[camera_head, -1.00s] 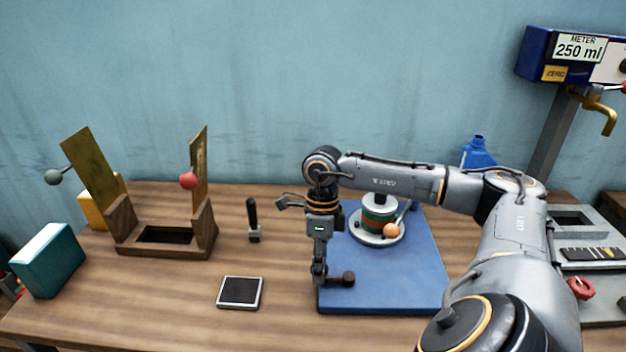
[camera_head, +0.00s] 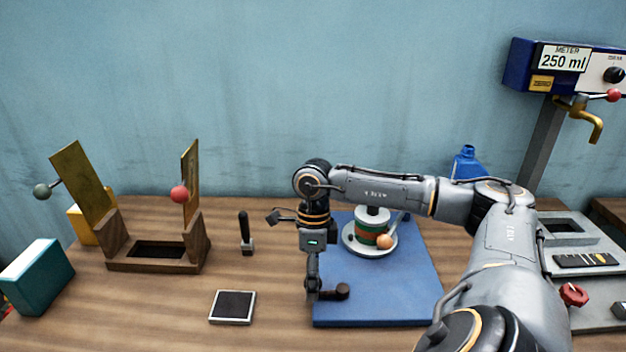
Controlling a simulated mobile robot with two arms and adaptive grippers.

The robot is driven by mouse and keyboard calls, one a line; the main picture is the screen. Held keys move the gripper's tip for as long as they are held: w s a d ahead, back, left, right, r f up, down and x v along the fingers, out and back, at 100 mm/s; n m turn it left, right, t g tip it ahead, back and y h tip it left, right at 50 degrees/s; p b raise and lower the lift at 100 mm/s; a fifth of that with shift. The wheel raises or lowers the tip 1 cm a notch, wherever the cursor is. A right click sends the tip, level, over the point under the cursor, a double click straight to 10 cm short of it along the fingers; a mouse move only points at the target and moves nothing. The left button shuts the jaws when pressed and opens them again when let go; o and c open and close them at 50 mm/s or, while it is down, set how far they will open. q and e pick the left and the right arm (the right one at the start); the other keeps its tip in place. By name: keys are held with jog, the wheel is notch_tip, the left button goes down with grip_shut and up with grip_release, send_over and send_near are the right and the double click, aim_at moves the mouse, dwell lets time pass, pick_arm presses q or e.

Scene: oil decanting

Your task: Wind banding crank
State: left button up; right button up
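A blue board (camera_head: 405,285) lies on the wooden bench. On it stands a pale round turntable (camera_head: 352,246) carrying a green and red banded can (camera_head: 374,228). An orange ball knob (camera_head: 386,242) sits at the turntable's front right. A dark brown knob (camera_head: 342,291) is near the board's front left. My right gripper (camera_head: 314,292) points down over the board's left edge, just left of the brown knob. Its fingers are seen edge-on, so I cannot tell whether they are open or touch the knob. My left gripper is out of view.
A wooden stand (camera_head: 155,265) with two brass plates, a black-handled tool (camera_head: 245,235) and a dark square pad (camera_head: 232,307) are on the left. A blue bottle (camera_head: 467,162) and a meter (camera_head: 562,67) with a brass tap are behind my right arm.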

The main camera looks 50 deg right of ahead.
notch_tip(320, 180, up, 12)
jog(key=w+d, duration=0.1)
jog(key=d, duration=0.1)
jog(key=shift+w, duration=0.2)
jog(key=shift+f, duration=0.1)
